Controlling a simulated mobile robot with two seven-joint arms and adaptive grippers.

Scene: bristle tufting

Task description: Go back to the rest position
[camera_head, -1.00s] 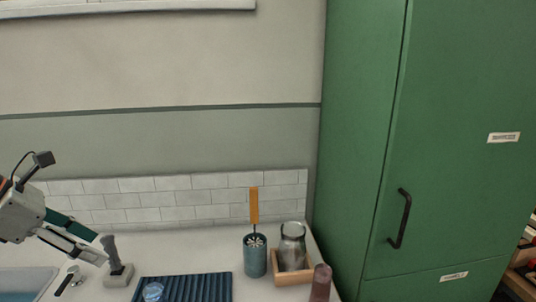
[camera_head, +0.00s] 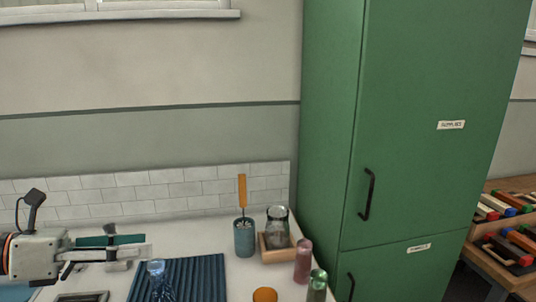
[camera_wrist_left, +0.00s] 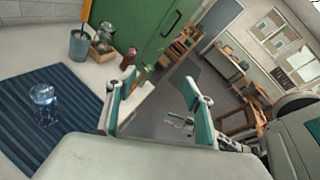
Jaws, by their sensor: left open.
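On the counter (camera_head: 200,232) are a blue ribbed mat (camera_head: 205,275) with a clear glass vessel (camera_head: 156,270), a blue-grey cup (camera_head: 244,240) with an orange-handled tool, a jar (camera_head: 277,228) in a wooden box, and bottles (camera_head: 303,262). A green cabinet (camera_head: 410,170) stands right.

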